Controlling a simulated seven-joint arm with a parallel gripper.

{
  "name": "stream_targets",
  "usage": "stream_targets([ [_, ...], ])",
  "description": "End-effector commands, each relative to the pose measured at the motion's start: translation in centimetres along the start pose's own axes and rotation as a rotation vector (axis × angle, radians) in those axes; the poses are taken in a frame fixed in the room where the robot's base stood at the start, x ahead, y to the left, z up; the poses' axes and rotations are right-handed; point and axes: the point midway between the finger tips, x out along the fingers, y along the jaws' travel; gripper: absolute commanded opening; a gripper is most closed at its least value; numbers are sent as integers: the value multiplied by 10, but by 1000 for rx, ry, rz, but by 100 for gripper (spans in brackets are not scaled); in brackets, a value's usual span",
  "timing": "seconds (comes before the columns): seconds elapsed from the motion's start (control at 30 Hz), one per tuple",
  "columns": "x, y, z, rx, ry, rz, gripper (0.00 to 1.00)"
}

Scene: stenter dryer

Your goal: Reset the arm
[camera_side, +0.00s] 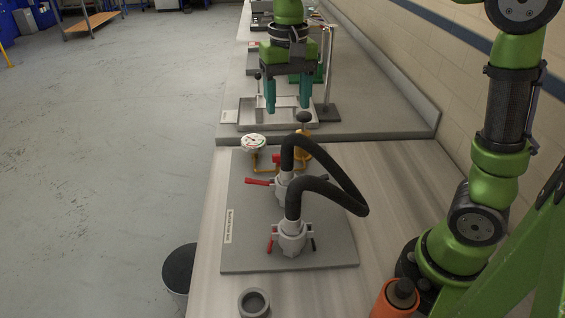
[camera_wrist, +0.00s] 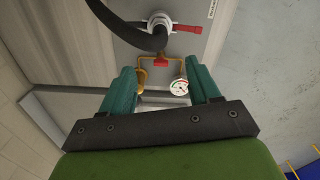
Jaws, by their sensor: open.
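My gripper (camera_side: 287,104) has two teal fingers. The grey board (camera_side: 245,215) lies on the bench below and carries a black hose (camera_side: 340,190) looped between two grey couplings, the near one (camera_side: 291,238) and the far one (camera_side: 284,185). Both couplings have red levers. A pressure gauge (camera_side: 252,142) and brass pipework with a red valve handle (camera_wrist: 160,63) sit at the board's far end.
A shallow metal tray (camera_side: 250,113) and a thin upright stand (camera_side: 328,65) are beyond the board, near my gripper. A grey ring-shaped cup (camera_side: 253,302) and an orange bottle (camera_side: 393,300) stand at the bench's near end. A wall runs along the right.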

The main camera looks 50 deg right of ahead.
Motion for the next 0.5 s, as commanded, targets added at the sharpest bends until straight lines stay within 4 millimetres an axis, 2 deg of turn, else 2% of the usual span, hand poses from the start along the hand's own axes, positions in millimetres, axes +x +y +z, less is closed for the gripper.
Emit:
stream_targets([
  [0.4, 0, -1, -3, -19, 15, -6, 61],
  [0.5, 12, -2, -2, -67, 28, -24, 61],
])
